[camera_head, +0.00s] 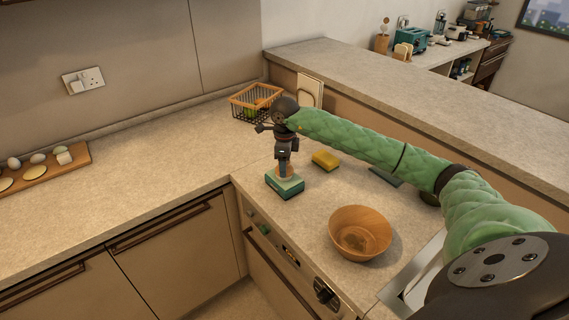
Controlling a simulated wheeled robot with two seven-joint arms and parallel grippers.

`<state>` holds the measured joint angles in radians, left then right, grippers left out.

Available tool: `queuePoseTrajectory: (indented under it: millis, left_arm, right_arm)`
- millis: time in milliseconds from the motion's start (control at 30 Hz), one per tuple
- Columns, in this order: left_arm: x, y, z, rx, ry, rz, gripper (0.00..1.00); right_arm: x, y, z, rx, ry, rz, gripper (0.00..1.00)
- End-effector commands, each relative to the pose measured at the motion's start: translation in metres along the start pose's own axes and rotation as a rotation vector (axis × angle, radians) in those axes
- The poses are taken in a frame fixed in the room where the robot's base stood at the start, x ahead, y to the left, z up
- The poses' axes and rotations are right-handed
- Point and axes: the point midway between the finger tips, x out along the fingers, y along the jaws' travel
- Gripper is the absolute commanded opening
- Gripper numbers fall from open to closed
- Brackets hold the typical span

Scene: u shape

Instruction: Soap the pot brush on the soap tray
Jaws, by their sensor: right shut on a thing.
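My right gripper (284,161) reaches over the counter from the right and points down. It is shut on the pot brush (284,172), whose small wooden-coloured part shows just below the fingers. The rest of the brush is hidden by the gripper. The teal soap tray (287,190) sits directly under the brush near the counter's front edge. The brush's lower end is at the tray's top and seems to touch it, but I cannot tell for sure. My left gripper is not in view.
A wooden bowl (345,221) stands to the right of the tray. A yellow sponge (325,161) lies behind it, with a wire basket (245,101) at the back corner. A wooden board (70,165) with several small items is at far left. The left counter between is clear.

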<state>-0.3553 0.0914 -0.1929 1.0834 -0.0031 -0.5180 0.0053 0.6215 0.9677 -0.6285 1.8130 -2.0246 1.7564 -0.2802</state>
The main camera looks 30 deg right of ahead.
Motion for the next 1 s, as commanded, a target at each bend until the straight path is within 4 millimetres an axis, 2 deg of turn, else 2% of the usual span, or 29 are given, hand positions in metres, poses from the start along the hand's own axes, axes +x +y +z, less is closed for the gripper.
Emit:
queuePoseTrajectory:
  millis: [467,1000]
  left_arm:
    - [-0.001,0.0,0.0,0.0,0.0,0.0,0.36]
    - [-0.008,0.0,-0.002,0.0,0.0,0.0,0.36]
  right_arm:
    - [-0.003,0.0,0.0,0.0,0.001,0.0,0.37]
    - [-0.038,0.0,0.0,-0.001,-0.001,-0.001,0.37]
